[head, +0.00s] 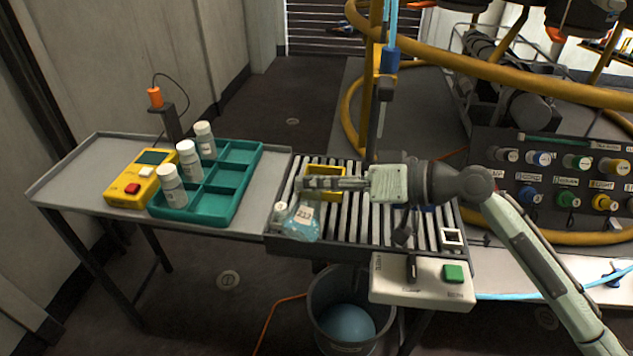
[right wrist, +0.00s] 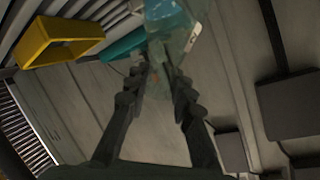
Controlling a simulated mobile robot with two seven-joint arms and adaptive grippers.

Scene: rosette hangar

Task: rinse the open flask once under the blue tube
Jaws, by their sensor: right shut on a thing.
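My right gripper (head: 308,184) is shut on the neck of a clear flask (head: 304,236) with light blue contents and a white label reading 213. The flask hangs over the front left part of the slatted rack; whether it touches the rack I cannot tell. In the right wrist view the flask (right wrist: 170,22) sits between the fingers (right wrist: 160,82), and its mouth is not clear. The blue tube (head: 392,22) comes down by a yellow post behind the gripper and ends in a darker blue nozzle (head: 389,60). The flask is left of and in front of it. My left gripper is not in view.
A yellow open frame (head: 342,170) sits on the slatted rack (head: 432,232). A small white-capped item (head: 280,210) is beside the flask. A green tray (head: 236,152) with white-capped jars stands left. A bucket (head: 318,300) is below; a green-button box (head: 425,290) is at the front.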

